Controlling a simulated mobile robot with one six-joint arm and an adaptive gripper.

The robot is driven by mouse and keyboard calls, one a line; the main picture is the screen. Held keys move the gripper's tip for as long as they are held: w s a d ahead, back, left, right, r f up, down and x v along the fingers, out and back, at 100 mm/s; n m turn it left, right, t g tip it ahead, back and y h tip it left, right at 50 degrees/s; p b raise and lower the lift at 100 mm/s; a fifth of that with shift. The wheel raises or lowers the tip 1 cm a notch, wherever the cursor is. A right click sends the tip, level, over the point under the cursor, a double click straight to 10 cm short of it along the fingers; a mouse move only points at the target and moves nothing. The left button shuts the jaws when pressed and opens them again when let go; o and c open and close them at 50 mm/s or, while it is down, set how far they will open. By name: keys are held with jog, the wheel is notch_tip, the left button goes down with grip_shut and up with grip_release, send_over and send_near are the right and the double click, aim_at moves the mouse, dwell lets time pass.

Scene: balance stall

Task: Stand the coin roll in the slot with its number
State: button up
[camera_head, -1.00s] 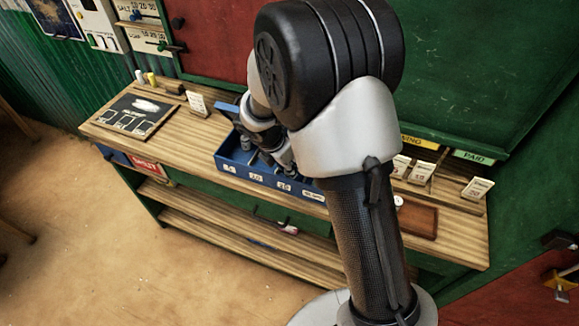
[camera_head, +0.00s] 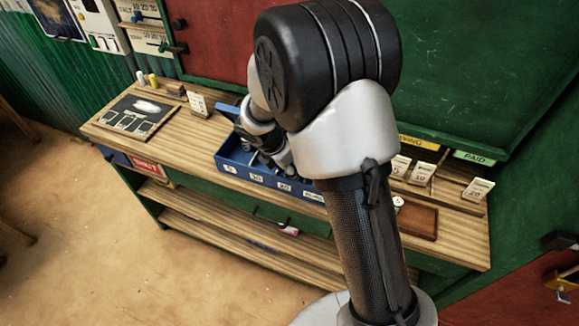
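A blue tray (camera_head: 268,179) with numbered white labels along its front stands on the wooden counter. Its compartments are partly hidden behind my arm, and the label numbers are too small to read surely. My gripper (camera_head: 272,163) points down into the tray, its fingers small and dark against the tray's inside. I cannot tell whether it is open or shut, or whether it holds anything. I cannot make out a coin roll in the tray. A small white-topped round thing (camera_head: 398,202), perhaps a roll, shows at the right beside my arm.
Price cards (camera_head: 422,172) stand at the counter's back right, near a brown wooden board (camera_head: 418,221). The counter (camera_head: 187,138) is clear between slate and tray.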

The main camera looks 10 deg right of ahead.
jog(key=shift+s+d+f, duration=0.1)
jog(key=shift+s+f, duration=0.25)
jog(key=w+p+v, duration=0.1)
jog(key=p+v, duration=0.4)
jog(key=v, duration=0.8)
jog(key=s+d+r+m+y, duration=0.1)
jog(key=s+d+r+m, duration=0.3)
jog(key=s+r+m, duration=0.65)
jog(key=s+r+m+t+y, duration=0.1)
jog(key=s+r+m, duration=0.1)
jog(key=s+m, duration=0.5)
jog(key=s+r+m+t+y, duration=0.1)
jog(key=s+r+m, duration=0.1)
jog(key=s+m, duration=0.5)
jog(key=shift+s+r+y, duration=0.35)
jog(key=shift+s+y, duration=0.05)
jog(key=shift+d, duration=0.1)
jog(key=shift+c, duration=0.4)
